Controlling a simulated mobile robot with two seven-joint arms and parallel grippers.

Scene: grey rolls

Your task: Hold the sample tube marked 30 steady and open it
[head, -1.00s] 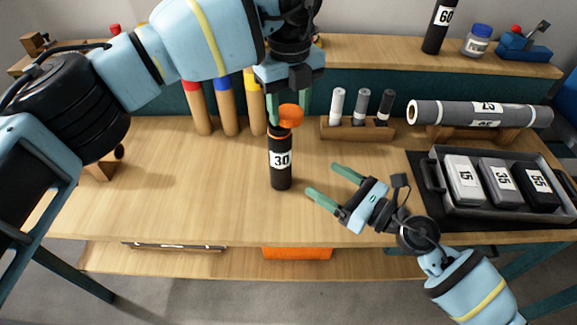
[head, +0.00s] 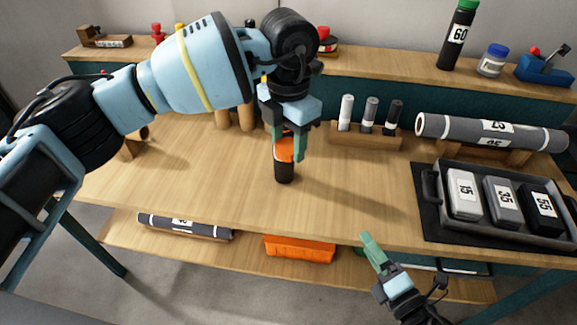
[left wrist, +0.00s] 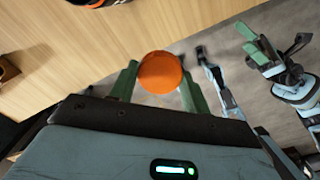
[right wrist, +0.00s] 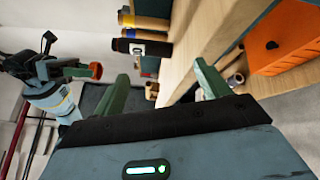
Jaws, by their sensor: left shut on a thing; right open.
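The sample tube marked 30 (head: 285,174) is black and stands upright on the bench. In the head view its top and most of its label are hidden behind the orange cap (head: 284,151). My left gripper (head: 288,146) is shut on this cap, which also fills the fingers in the left wrist view (left wrist: 160,72). The right wrist view shows the cap (right wrist: 96,71) apart from the tube (right wrist: 145,47), which stands free. My right gripper (head: 373,248) is open and empty, in front of the bench edge and away from the tube.
A wooden rack (head: 365,140) with three small tubes stands behind and right of the tube. An orange bin (head: 300,248) sits on the lower shelf.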

